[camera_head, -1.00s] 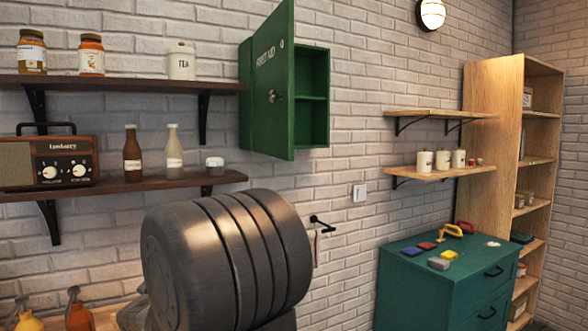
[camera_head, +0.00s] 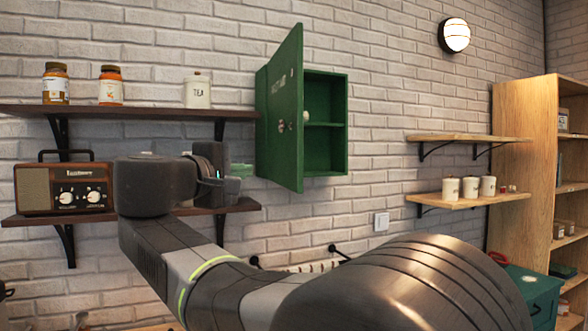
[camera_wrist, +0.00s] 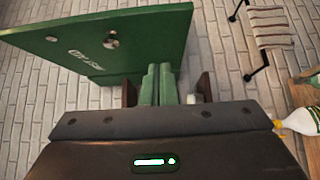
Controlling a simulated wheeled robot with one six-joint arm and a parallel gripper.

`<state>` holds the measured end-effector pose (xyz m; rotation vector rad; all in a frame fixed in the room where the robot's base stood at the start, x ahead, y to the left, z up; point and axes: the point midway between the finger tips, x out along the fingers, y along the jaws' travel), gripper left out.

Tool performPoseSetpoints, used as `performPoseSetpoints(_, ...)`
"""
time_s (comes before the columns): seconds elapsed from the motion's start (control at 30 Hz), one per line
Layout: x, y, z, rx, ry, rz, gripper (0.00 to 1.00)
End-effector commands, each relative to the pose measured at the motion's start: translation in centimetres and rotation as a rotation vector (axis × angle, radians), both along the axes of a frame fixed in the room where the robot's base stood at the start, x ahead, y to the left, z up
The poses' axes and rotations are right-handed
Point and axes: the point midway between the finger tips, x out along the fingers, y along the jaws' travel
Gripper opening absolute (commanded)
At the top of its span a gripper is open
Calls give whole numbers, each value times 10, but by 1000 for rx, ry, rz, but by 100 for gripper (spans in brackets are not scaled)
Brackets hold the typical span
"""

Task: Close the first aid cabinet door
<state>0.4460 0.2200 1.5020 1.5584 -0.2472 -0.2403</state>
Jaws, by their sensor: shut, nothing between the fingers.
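The green first aid cabinet (camera_head: 334,125) hangs on the brick wall, its inside and one inner shelf visible. Its green door (camera_head: 286,110) stands open, swung out toward me on the left, with a round knob on its outer face. In the wrist view the door (camera_wrist: 130,35) fills the upper left, its lettering upside down. My gripper (camera_head: 238,178) is left of the door, at about the height of its lower part, and looks apart from it. In the wrist view the fingers of my gripper (camera_wrist: 158,85) are together and empty, just beside the door's edge.
Dark shelves (camera_head: 130,112) left of the cabinet hold jars, a tea tin and a radio (camera_head: 65,188); my arm hides part of the lower shelf. Wooden shelves (camera_head: 470,200) with white canisters are at right. A striped towel (camera_wrist: 270,27) hangs on a rail.

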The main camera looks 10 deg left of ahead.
Motion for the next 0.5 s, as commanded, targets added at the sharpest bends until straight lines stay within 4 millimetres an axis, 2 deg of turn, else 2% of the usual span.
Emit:
performPoseSetpoints(0.17, 21, -7, 0, -2, 3, -4, 0)
performPoseSetpoints(0.5, 78, -25, 1, -2, 5, -3, 0)
